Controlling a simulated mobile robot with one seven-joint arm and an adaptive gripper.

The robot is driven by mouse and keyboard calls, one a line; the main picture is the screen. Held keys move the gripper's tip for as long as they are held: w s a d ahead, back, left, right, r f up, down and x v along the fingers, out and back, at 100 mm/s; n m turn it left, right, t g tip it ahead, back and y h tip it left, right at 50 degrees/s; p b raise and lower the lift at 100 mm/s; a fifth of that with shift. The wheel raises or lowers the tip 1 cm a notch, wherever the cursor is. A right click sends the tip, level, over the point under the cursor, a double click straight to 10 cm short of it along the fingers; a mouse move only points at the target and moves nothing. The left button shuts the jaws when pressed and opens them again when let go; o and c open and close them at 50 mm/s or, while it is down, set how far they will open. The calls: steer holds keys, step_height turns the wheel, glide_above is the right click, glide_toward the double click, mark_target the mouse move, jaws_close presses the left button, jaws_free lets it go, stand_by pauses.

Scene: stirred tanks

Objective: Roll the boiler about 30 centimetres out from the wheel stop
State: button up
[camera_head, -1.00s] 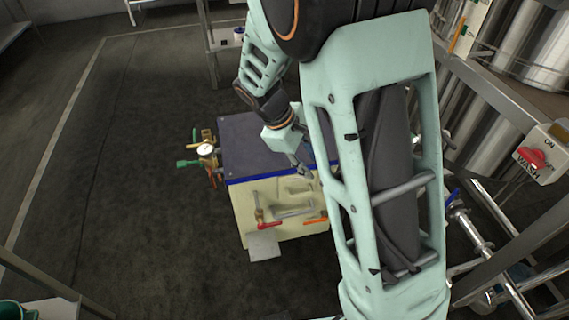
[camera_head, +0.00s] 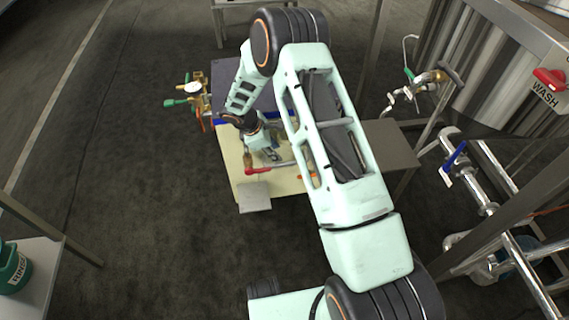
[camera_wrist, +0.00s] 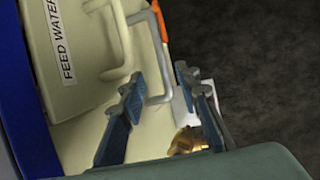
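The boiler (camera_head: 226,150) is a cream box with a dark blue top, mostly behind my arm in the head view. A pressure gauge and brass valves (camera_head: 194,92) stick out of its left side. Its front has a red-handled brass valve (camera_head: 256,170) and a grey bar handle; the handle (camera_wrist: 157,92) shows in the wrist view, beside a FEED WATER label. My gripper (camera_head: 270,154) is at the boiler's front. In the wrist view my gripper (camera_wrist: 160,95) is open, its fingers apart with the handle's bar end between them, not closed on it. I cannot make out the wheel stop.
Dark floor (camera_head: 120,180) is clear to the left and in front. A steel frame with pipes and a blue-handled valve (camera_head: 455,155) stands at the right. A small table with a green container (camera_head: 14,268) is at the lower left. A grey plate (camera_head: 254,196) juts from the boiler's lower front.

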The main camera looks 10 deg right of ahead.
mark_target(287, 163)
steer(key=b+x, duration=0.2)
steer(key=x, duration=0.7)
steer(key=shift+d+f, duration=0.15)
steer(key=shift+f, duration=0.15)
jaws_close()
